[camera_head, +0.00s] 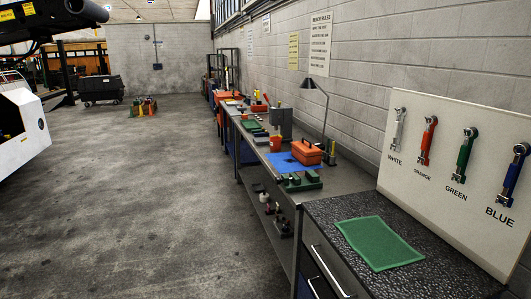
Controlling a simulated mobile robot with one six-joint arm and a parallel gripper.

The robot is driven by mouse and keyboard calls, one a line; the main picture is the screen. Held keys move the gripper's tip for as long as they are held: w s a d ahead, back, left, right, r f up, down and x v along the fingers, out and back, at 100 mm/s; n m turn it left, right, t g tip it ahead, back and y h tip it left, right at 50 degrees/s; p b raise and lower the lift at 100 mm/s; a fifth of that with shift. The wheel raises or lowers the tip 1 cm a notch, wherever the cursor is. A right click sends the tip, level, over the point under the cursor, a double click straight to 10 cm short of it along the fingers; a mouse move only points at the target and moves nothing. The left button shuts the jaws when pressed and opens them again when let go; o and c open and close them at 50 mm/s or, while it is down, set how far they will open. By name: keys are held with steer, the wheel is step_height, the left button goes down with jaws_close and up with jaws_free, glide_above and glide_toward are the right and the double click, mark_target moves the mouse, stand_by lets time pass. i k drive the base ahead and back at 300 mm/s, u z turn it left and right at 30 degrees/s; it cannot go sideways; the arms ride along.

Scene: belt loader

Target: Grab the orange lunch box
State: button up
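The orange lunch box (307,152) has a handle on top. It stands closed and upright on a blue mat (284,164) on the long metal workbench along the right wall. A dark desk lamp (325,100) rises close behind it. My gripper is not in view.
A dark-topped cabinet with a green mat (379,243) stands nearest, below a wrench board (456,165) labelled white, orange, green and blue. Green tools (301,183) lie in front of the lunch box. The concrete floor (160,200) left of the bench is clear. White machinery (20,125) stands at left.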

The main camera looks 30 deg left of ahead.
mark_target(309, 154)
steer(key=u, duration=0.7)
steer(key=k, duration=1.1)
steer(key=i, duration=0.9)
steer(key=u, duration=0.05)
